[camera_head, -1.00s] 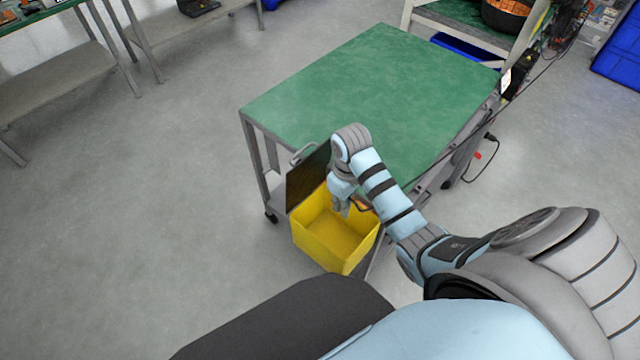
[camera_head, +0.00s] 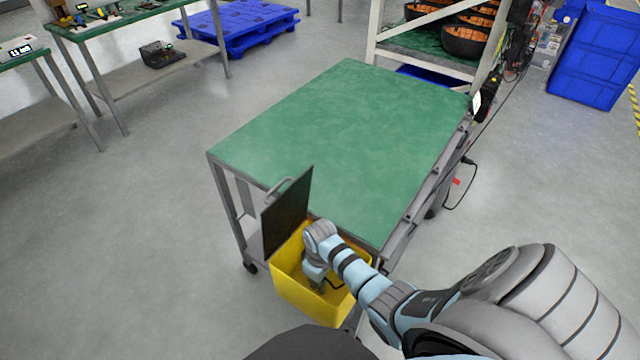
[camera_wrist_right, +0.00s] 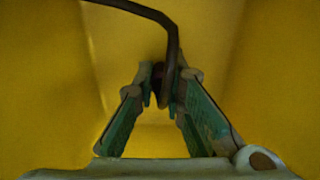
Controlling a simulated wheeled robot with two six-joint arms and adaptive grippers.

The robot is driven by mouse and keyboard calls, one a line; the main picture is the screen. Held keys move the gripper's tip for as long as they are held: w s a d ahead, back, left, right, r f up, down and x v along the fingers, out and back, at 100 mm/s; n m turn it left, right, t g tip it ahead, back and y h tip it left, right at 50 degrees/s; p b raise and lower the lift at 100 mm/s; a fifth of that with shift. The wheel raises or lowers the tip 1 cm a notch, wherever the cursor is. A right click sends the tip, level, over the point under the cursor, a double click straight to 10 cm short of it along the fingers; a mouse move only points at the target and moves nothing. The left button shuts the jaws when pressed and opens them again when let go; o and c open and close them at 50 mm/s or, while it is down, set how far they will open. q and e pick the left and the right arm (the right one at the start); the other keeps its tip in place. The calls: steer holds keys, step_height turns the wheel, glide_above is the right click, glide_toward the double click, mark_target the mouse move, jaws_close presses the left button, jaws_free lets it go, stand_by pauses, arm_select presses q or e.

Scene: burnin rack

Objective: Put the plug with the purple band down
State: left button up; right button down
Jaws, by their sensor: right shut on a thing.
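My right gripper (camera_head: 318,288) is down inside the yellow bin (camera_head: 290,290) in the head view. In the right wrist view, its two green-padded fingers (camera_wrist_right: 160,92) are shut on a small dark plug (camera_wrist_right: 158,76). A dark cable (camera_wrist_right: 172,45) loops up from the plug. The plug's band is too dark to make out clearly. Yellow bin walls surround the fingers, and I cannot tell whether the plug touches the bin floor. My left gripper is not in view.
The bin hangs at the near end of a green-topped cart (camera_head: 340,140), beside an upright dark panel (camera_head: 288,210). The cart top is clear. A rack with dark baskets (camera_head: 465,42) stands behind. A cable (camera_head: 470,185) hangs at the cart's right side.

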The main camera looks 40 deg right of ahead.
steer(key=shift+s+r, duration=0.2)
steer(key=shift+f, duration=0.1)
steer(key=c, duration=2.1)
jaws_free()
steer(key=shift+f, duration=0.15)
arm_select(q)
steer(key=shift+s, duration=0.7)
arm_select(e)
steer(key=o, duration=0.4)
